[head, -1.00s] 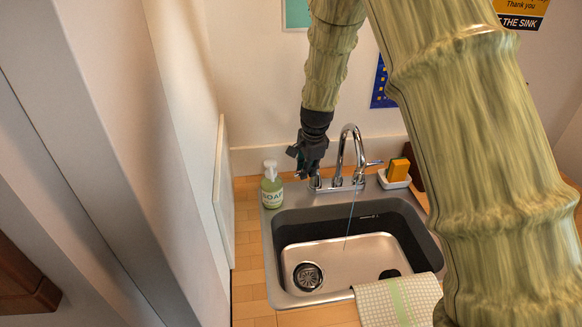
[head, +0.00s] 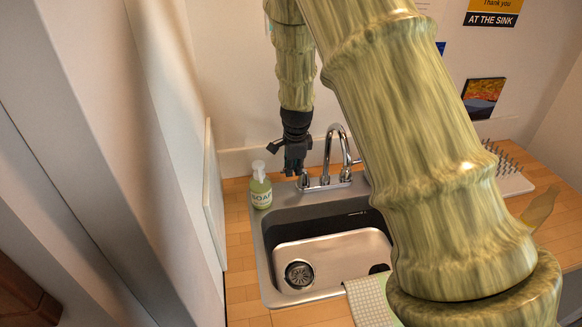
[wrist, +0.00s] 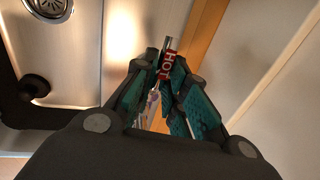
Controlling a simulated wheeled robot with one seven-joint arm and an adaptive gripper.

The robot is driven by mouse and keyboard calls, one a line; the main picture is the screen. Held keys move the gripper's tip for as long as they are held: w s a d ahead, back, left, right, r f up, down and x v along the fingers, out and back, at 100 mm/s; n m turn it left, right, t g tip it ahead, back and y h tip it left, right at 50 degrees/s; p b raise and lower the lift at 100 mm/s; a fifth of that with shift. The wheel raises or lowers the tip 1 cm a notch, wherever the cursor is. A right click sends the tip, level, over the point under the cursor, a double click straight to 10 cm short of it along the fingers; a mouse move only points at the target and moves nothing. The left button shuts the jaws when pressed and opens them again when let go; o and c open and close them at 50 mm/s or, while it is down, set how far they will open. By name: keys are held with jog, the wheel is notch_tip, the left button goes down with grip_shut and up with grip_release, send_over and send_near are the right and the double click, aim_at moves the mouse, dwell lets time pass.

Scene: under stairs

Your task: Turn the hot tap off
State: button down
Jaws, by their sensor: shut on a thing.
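The hot tap handle (wrist: 167,65), with a red HOT label, sits between the teal-padded fingers of my gripper (wrist: 161,80) in the wrist view. My gripper is shut on it. In the head view my gripper (head: 295,168) is at the left end of the chrome faucet (head: 330,150) and hides most of that handle. The faucet stands upright at the back of the steel sink (head: 262,265), its spout arching over the basin. No water stream shows below the spout now. The other tap lever, at the faucet's right, is partly hidden by my arm.
A green soap bottle (head: 260,192) with a white pump stands close left of my gripper. A wall panel (head: 213,190) rises further left. A checked towel (head: 370,302) hangs over the sink's front edge. A spiked drying rack (head: 512,172) is at the right.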

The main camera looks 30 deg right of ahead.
jog(key=c, duration=1.5)
grip_release()
jog(key=shift+o, duration=0.2)
jog(key=shift+r, duration=0.15)
notch_tip(320, 180, up, 12)
jog(key=s, duration=0.2)
jog(key=shift+a+f, duration=0.25)
jog(key=shift+s, duration=0.1)
